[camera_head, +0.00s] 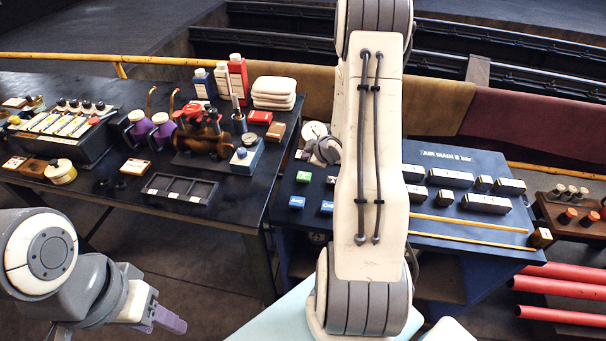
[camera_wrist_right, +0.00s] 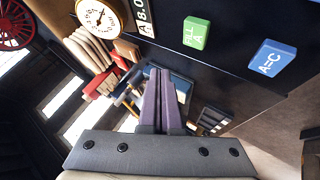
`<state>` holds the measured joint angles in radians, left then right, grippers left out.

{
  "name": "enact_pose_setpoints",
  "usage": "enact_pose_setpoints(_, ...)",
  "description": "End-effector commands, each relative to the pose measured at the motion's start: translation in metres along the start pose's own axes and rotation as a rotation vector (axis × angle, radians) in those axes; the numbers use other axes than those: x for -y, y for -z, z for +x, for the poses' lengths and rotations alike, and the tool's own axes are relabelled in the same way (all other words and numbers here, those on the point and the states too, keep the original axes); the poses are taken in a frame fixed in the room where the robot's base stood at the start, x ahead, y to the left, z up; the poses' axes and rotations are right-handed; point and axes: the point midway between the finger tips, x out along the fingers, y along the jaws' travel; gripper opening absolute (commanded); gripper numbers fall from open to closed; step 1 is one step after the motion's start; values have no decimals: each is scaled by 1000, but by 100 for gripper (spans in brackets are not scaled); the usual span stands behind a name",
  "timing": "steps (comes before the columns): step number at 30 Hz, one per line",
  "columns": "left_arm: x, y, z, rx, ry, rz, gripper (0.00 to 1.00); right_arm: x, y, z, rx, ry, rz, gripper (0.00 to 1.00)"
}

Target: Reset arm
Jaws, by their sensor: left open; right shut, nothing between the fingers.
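My right arm (camera_head: 372,180) rises through the middle of the head view, a large cream link with two dark cables. It hides part of the blue panel bench (camera_head: 470,238) behind it. In the right wrist view my right gripper (camera_wrist_right: 160,72) has its two purple fingers together with nothing between them. A green block (camera_wrist_right: 196,34), a blue block (camera_wrist_right: 272,58) and a round dial (camera_wrist_right: 98,17) lie beyond it. My left gripper (camera_head: 168,319) is low at the left of the head view, in front of the dark table, open and empty.
Red pipes (camera_head: 560,285) lie at lower right.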

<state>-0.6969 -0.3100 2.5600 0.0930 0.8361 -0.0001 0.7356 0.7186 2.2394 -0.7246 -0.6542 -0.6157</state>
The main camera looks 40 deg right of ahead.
Motion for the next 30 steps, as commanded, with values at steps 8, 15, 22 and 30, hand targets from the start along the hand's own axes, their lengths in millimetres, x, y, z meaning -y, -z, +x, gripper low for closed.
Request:
enact_pose_setpoints(8, 0, 0, 0, 0, 0, 0, 50, 0, 0, 0, 0, 0, 0, 0)
enact_pose_setpoints(15, 0, 0, 0, 0, 0, -3, 50, 1, 5, 0, 3, 4, -3, 0)
enact_pose_setpoints(22, 0, 0, 4, 0, 0, -2, 50, 39, 85, -18, 79, 92, -10, 0)
enact_pose_setpoints(30, 1, -1, 11, 0, 0, -2, 50, 156, 183, -109, 226, 268, 50, 0)
